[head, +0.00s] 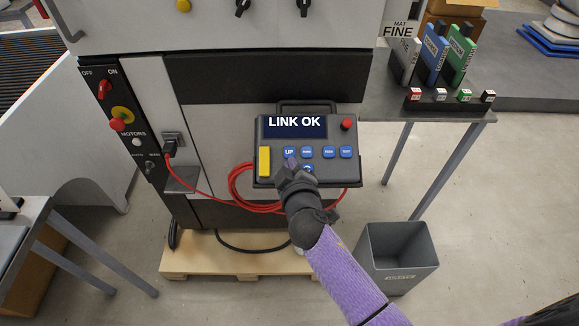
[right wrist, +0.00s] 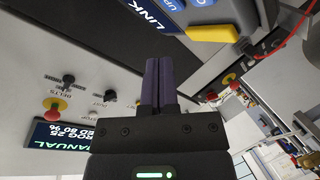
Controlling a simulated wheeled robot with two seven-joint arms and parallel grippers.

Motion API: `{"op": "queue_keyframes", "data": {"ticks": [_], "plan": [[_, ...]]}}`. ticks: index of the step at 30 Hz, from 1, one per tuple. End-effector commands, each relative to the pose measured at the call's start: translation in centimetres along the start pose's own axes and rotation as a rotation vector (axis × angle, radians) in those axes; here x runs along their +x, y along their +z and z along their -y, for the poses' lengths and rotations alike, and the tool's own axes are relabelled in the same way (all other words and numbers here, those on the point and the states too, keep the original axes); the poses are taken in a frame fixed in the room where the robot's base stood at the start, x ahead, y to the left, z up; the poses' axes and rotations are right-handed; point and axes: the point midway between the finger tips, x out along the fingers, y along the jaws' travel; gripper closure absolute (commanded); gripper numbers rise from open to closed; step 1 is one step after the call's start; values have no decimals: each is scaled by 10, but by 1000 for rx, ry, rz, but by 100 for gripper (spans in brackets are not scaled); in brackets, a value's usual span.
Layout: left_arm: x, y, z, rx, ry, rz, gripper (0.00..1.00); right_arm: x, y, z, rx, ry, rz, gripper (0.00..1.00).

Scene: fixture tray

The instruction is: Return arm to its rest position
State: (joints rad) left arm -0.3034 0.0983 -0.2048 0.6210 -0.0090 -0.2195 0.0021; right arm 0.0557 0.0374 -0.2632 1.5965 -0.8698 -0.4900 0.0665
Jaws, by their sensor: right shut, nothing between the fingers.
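My right arm reaches up from the bottom right in the head view. Its gripper (head: 291,168) is in front of the lower part of a dark control pendant (head: 264,135) and covers part of a blue lower button. The pendant's screen (head: 296,126) reads LINK OK. In the right wrist view the two purple fingers (right wrist: 158,82) are together with nothing between them. The pendant (right wrist: 235,14) shows there at the top, apart from the fingertips in the picture. I cannot tell the exact gap in depth. My left gripper is in neither view.
A red cable (head: 236,186) loops beside the pendant. The machine front (head: 200,120) stands behind, on a wooden pallet (head: 240,264). A grey bin (head: 398,238) stands at lower right. A side table (head: 376,108) holds coloured holders. Another table (head: 35,213) is at left. Open floor lies at right.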

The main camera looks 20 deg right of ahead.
Motion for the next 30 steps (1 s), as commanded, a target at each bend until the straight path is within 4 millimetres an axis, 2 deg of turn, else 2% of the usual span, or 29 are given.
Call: {"op": "queue_keyframes", "data": {"ticks": [11, 14, 17, 18, 20, 21, 23, 24, 27, 30], "plan": [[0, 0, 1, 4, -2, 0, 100, 0, 0, 0, 0, 0, 0, 100], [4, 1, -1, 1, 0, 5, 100, -1, 24, 26, 12, -69, 44, 100], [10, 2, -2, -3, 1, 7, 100, -16, 85, 90, 57, -238, 165, 100], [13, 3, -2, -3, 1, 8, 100, -29, 115, 120, 86, -317, 229, 100], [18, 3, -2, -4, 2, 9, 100, -55, 160, 160, 136, -424, 334, 100], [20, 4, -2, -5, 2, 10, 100, -76, 190, 184, 171, -488, 407, 100], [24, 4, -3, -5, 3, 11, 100, -114, 232, 216, 226, -572, 525, 100], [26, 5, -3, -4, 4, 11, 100, -142, 258, 234, 263, -619, 604, 100], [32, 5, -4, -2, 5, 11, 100, -210, 311, 264, 347, -699, 792, 100], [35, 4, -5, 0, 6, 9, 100, -265, 344, 278, 407, -734, 936, 100]]}}
